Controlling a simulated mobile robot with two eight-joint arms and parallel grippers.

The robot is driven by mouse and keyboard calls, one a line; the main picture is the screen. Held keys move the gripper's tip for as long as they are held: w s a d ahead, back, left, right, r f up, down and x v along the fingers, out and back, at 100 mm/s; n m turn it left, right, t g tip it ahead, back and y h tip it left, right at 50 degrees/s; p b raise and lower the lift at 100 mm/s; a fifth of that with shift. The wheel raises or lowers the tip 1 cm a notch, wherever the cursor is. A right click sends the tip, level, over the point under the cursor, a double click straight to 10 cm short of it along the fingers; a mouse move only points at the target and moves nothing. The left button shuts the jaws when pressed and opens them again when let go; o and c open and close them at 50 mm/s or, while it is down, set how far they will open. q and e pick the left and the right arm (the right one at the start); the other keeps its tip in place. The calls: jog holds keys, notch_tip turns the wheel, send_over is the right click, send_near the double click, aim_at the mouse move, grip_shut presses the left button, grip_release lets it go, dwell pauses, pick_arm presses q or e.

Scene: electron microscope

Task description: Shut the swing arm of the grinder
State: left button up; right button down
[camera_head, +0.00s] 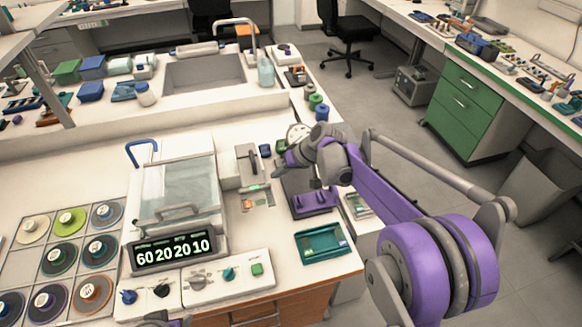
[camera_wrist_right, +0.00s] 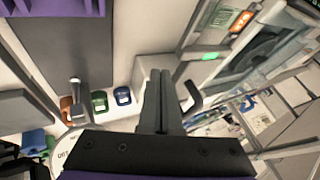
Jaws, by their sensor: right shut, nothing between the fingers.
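The grinder (camera_head: 180,185) stands at the left of the front bench, with a clear cover, a lit number display (camera_head: 173,251) and a front row of knobs. At its right is a pale unit with a dark upright handle (camera_head: 253,162) and a small green-lit bar (camera_head: 255,187); I cannot tell surely which part is the swing arm. My right gripper (camera_head: 278,173) is shut and empty, just right of that unit. In the right wrist view its closed fingers (camera_wrist_right: 160,75) are close beside a dark handle (camera_wrist_right: 193,96); contact is unclear. My left gripper shows only as a sliver at the bottom edge.
Discs in a tray (camera_head: 22,248) lie left of the grinder. A teal tray (camera_head: 320,244) and a purple rack (camera_head: 315,203) stand on the bench's right side. Small coloured pots (camera_wrist_right: 122,96) stand close to my right gripper. A sink (camera_head: 205,72) is behind.

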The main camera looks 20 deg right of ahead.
jog(key=shift+a, duration=0.85)
jog(key=shift+s+a, duration=0.1)
jog(key=shift+a, duration=0.05)
